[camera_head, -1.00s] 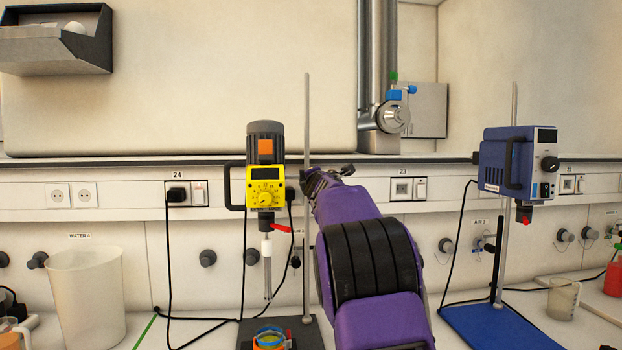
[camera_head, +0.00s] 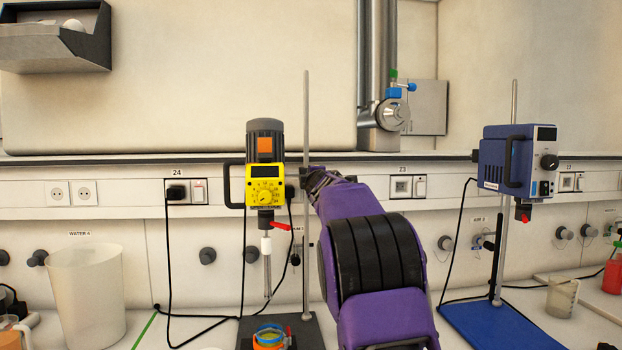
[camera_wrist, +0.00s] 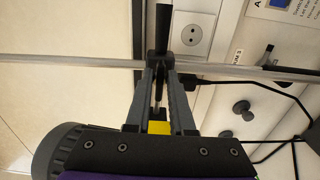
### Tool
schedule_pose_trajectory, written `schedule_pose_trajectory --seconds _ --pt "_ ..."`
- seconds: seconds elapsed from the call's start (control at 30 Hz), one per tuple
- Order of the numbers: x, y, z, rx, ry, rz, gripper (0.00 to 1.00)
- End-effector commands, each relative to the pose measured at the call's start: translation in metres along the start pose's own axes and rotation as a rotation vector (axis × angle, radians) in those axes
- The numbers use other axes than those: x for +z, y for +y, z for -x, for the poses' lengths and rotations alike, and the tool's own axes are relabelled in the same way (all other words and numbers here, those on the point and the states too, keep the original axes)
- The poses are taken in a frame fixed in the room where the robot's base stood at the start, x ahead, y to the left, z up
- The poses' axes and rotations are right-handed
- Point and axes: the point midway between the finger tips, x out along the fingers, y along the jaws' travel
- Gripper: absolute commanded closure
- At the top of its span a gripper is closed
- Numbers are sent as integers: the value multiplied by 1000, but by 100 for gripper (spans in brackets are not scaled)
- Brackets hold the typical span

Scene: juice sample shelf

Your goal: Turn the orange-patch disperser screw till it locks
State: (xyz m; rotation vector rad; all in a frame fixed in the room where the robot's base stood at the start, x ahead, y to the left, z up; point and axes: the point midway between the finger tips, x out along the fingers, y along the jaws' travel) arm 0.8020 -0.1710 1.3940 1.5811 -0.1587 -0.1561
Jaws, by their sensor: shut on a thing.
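The disperser (camera_head: 265,186) has a yellow control face, a grey motor and an orange patch. It hangs on an upright metal rod (camera_head: 306,110) in the head view. In the wrist view the rod (camera_wrist: 90,61) runs sideways, with a dark clamp on it at the fingertips. My gripper (camera_wrist: 158,70) is shut at this clamp, its two fingers closing on the screw, which is mostly hidden between the tips. A yellow part of the disperser (camera_wrist: 158,128) shows between the fingers.
A jar with a blue rim (camera_head: 268,336) stands below the disperser's shaft. A white bucket (camera_head: 86,295) is at the left. A blue disperser (camera_head: 505,165) on a blue-based stand is at the right. Black cables (camera_head: 168,250) hang along the wall.

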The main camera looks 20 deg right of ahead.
Motion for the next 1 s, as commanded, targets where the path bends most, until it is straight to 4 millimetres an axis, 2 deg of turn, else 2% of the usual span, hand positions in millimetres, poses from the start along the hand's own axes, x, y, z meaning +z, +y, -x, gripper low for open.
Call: schedule_pose_trajectory --seconds 0.17,0.2,0.33,0.37,0.77,1.0 --pt "0 0 0 0 0 -1 100" --pt "0 0 0 0 0 -1 75" --pt "0 0 0 0 0 0 52" --pt "0 0 0 0 0 0 48" --pt "-1 -1 6 0 0 2 48" --pt "-1 -3 40 2 1 0 48"
